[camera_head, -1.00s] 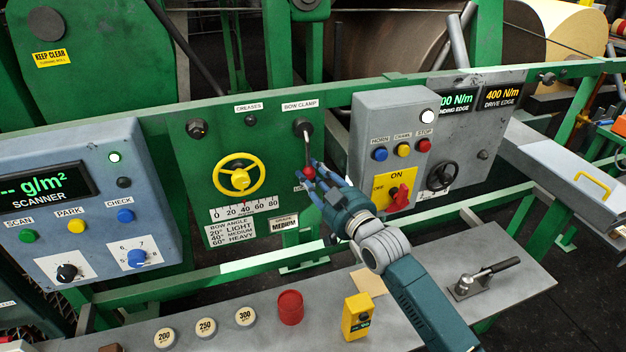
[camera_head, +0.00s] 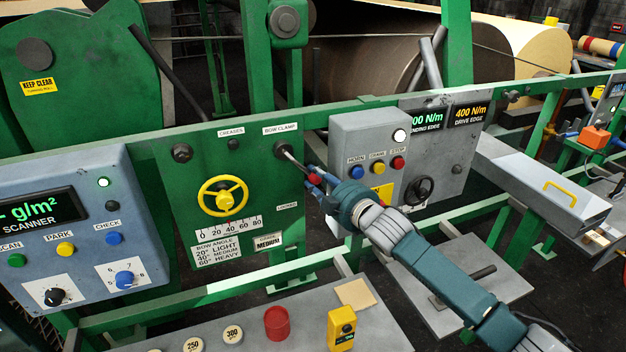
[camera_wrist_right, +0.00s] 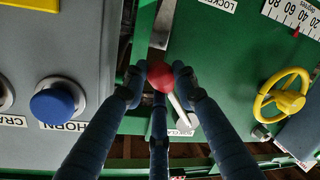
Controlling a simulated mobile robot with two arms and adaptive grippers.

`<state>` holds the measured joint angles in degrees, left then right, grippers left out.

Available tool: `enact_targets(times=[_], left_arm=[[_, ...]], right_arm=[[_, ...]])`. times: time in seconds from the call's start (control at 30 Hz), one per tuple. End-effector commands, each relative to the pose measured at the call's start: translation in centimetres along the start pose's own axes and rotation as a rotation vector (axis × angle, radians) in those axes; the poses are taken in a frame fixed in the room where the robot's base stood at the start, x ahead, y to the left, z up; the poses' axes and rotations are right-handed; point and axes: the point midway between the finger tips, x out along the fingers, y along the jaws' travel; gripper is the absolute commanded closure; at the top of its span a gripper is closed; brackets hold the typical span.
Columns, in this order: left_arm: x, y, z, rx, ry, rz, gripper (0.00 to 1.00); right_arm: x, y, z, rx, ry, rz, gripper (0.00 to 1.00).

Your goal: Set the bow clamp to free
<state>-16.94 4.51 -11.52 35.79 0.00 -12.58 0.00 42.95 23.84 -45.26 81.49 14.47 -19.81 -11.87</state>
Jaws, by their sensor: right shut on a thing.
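The bow clamp lever (camera_head: 292,158) has a dark pivot under the BOW CLAMP label (camera_head: 281,129) on the green panel. It slants down and to the right from the pivot. Its red knob (camera_head: 313,180) is at the lower end and also shows in the right wrist view (camera_wrist_right: 160,76). My right gripper (camera_head: 316,181) is shut on this knob, its fingers around it in the right wrist view (camera_wrist_right: 160,85). A LOCKED label (camera_head: 287,206) is on the panel below the pivot. No "free" label is readable. My left gripper is not in view.
A yellow handwheel (camera_head: 222,197) is left of the lever. The grey button box (camera_head: 345,143) stands close on the right, with a blue button (camera_wrist_right: 57,103) near my fingers. A red cup (camera_head: 277,323) and yellow device (camera_head: 341,328) stand on the shelf below.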

Motion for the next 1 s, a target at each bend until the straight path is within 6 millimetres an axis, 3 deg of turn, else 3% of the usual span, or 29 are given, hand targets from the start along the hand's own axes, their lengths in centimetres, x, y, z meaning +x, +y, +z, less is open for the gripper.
enact_targets(times=[0.67,0.7,0.73,1.0], left_arm=[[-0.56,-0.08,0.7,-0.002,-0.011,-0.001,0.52],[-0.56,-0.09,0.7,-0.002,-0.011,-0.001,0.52],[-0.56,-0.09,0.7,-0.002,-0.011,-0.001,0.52],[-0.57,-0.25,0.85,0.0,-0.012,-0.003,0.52]], right_arm=[[-0.12,0.5,-0.08,-0.062,-0.011,-0.002,1.0],[-0.12,0.5,-0.08,-0.061,-0.011,-0.002,0.65],[-0.12,0.5,-0.08,-0.061,-0.011,-0.002,0.58],[-0.13,0.57,-0.05,-0.06,-0.011,-0.001,0.57]])
